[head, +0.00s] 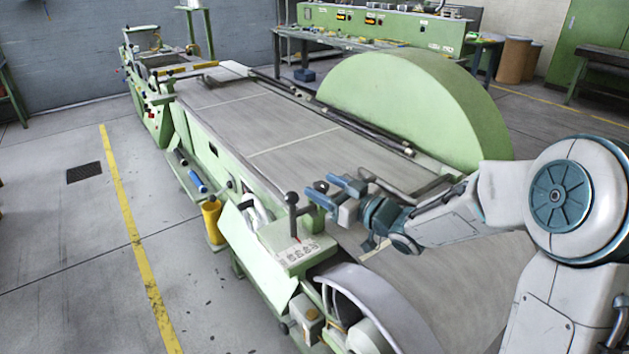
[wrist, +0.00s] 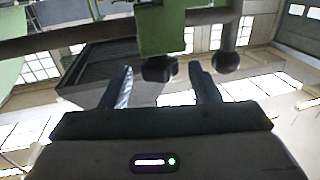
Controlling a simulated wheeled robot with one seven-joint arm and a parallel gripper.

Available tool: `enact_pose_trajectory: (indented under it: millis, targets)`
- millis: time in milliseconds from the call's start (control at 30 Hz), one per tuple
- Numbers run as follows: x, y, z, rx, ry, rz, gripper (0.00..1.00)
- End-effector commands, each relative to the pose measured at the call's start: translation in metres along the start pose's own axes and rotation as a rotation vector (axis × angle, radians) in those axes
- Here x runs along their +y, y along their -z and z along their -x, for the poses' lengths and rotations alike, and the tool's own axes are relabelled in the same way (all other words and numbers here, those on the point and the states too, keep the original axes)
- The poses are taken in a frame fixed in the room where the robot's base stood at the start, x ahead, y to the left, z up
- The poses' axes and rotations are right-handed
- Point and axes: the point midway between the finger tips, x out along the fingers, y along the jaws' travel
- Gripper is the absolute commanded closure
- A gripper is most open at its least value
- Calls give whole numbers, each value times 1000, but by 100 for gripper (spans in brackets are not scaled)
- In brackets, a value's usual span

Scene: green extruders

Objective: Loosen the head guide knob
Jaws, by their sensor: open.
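A small dark knob (head: 320,186) sits near the tips of my gripper (head: 329,190) in the head view. In the wrist view, a dark faceted knob (wrist: 160,69) sticks out of a green block (wrist: 161,28) and lies between the fingertips of my gripper (wrist: 161,76). This looks like the head guide knob. My two blue fingers are open with a gap on each side of it, and no contact shows. How deep the knob sits between the fingers is hard to tell.
A lever with a black ball end (head: 292,198) stands close to my fingertips; a round ball end also shows in the wrist view (wrist: 228,62). The green machine (head: 285,246) has a long grey belt (head: 300,133). A large green drum cover (head: 425,100) stands behind.

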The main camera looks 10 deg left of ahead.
Motion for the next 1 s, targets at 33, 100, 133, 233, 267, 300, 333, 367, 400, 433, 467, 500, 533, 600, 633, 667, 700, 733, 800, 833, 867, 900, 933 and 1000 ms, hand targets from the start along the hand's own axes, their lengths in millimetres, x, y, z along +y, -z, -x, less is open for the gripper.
enact_pose_trajectory:
  millis: [33, 100, 133, 233, 267, 300, 333, 367, 400, 433, 467, 500, 533, 600, 633, 667, 700, 733, 800, 833, 867, 900, 933, 1000]
  targets:
    - [-1, 0, -10, 0, 3, -1, 44]
    - [0, 0, -20, 0, 1, 0, 44]
    - [0, 0, -23, 0, 1, -1, 44]
    - [0, 0, -32, 0, 0, -1, 44]
    - [0, 0, -34, 0, 0, -1, 44]
    - [0, 0, -35, -1, -1, 0, 44]
    - [0, 0, -36, -1, -1, 0, 44]
    - [0, 0, -37, -1, -1, 0, 44]
    - [0, 0, -37, -1, -2, 0, 44]
    - [0, 0, -37, -1, -2, 0, 44]
    - [0, 0, -37, -1, -2, 0, 44]
    - [0, 0, -37, -1, -2, 0, 44]
    - [0, 0, -37, -1, -2, 0, 44]
    - [0, 0, -37, -1, -2, 0, 44]
    - [0, 0, -37, -1, -2, 0, 49]
    - [0, 0, -37, -1, -2, 0, 58]
    - [0, 0, -37, -1, -2, 0, 69]
    - [0, 0, -37, -1, -2, 0, 77]
    - [0, 0, -37, -1, -1, 0, 88]
    - [0, 0, -37, -1, -1, 0, 88]
    - [0, 0, -37, -1, -1, 0, 88]
    - [0, 0, -37, -1, 0, 0, 88]
    - [0, 0, -37, -1, 3, 0, 88]
    - [0, 2, -38, 0, 21, 0, 88]
